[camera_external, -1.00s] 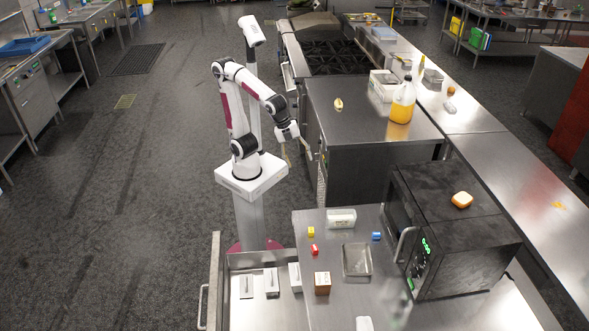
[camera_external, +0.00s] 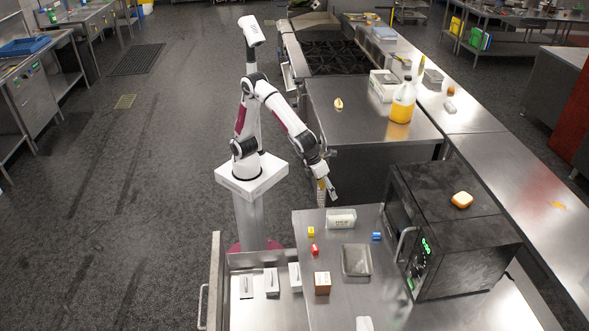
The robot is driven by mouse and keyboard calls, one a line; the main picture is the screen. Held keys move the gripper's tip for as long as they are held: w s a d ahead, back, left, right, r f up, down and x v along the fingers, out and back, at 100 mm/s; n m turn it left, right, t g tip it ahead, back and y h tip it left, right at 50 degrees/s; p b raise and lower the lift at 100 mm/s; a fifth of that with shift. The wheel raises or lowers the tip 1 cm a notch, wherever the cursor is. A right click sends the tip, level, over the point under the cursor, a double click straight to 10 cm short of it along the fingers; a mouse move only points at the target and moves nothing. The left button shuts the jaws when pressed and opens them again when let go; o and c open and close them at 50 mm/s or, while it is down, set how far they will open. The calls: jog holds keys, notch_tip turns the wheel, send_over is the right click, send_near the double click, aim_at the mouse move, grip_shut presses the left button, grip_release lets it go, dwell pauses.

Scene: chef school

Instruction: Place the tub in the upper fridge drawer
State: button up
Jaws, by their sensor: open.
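A pale, translucent tub with a dark marking (camera_external: 341,219) lies near the back edge of the steel counter. My gripper (camera_external: 328,194) is open and empty, above and slightly behind this tub, apart from it. The open fridge drawer (camera_external: 240,312) is at the lower left, with its handle facing left. Several white boxes sit inside it. The drawer's front part is cut off by the picture edge.
On the counter are a shallow metal tray (camera_external: 356,260), a brown box (camera_external: 322,283), a red block (camera_external: 315,250), a yellow block (camera_external: 311,231) and a blue block (camera_external: 376,236). A black microwave (camera_external: 455,225) stands at right.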

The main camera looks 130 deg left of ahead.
aim_at(337, 211)
jog(key=w+f+m, duration=0.1)
jog(key=w+f, duration=0.1)
jog(key=w+d+f+m, duration=0.1)
jog(key=w+f+m, duration=0.2)
jog(key=m, duration=0.1)
jog(key=shift+w+d+f+y, duration=0.3)
jog(key=shift+w+d+f, duration=0.05)
jog(key=shift+w+f, duration=0.05)
jog(key=shift+x, duration=1.3)
jog(key=shift+x, duration=2.6)
jog(key=shift+a, duration=0.1)
jog(key=shift+r, duration=0.1)
jog(key=c, duration=1.6)
jog(key=shift+o, duration=0.2)
jog(key=shift+r, duration=0.1)
